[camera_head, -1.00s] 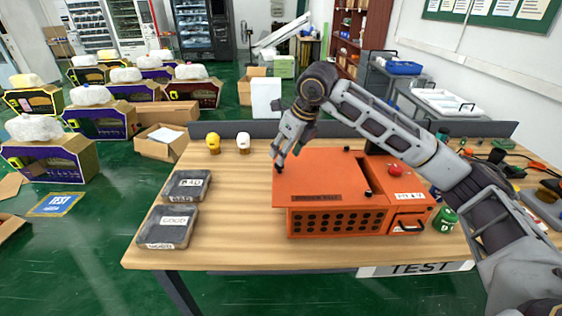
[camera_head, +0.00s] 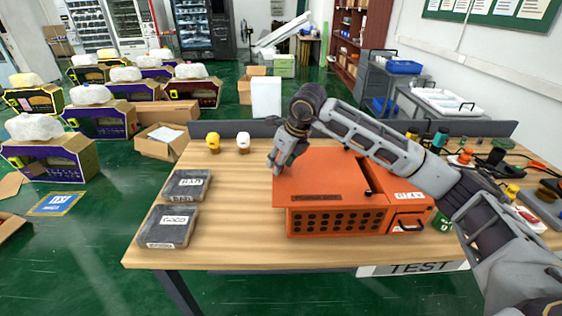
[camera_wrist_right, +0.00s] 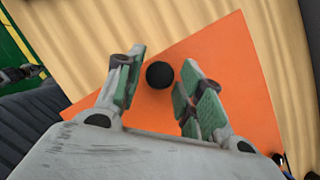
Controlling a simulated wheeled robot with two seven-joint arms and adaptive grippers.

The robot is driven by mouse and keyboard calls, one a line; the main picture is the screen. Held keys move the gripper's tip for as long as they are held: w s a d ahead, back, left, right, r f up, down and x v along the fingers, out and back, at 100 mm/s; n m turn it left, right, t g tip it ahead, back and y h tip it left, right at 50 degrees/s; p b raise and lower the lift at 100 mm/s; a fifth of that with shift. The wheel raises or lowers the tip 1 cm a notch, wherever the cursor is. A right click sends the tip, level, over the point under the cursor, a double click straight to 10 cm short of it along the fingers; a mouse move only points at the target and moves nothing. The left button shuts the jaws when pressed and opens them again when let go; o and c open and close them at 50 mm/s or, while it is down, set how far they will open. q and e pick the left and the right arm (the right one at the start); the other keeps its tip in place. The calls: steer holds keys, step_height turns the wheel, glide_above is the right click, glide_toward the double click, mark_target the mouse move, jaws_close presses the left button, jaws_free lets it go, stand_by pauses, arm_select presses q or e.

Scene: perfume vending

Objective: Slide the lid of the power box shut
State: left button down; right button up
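The orange power box (camera_head: 338,222) stands on the wooden table. Its flat orange lid (camera_head: 320,180) lies on top and sticks out a little past the box's left side. A dark gap shows along the lid's right edge. My right gripper (camera_head: 276,164) is low over the lid's back left part. In the right wrist view, the lid (camera_wrist_right: 235,85) has a round black knob (camera_wrist_right: 160,75). The right gripper's open fingers (camera_wrist_right: 164,70) stand on either side of the knob, with gaps visible.
Two dark trays, BAD (camera_head: 186,186) and GOOD (camera_head: 167,227), sit at the table's left. A yellow bottle (camera_head: 213,144) and a white one (camera_head: 243,142) stand at the back. Tools and bottles crowd the right side.

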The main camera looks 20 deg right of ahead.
mark_target(291, 170)
jaws_close()
arm_select(q)
steer(key=shift+s, duration=0.15)
arm_select(e)
steer(key=shift+d, duration=0.1)
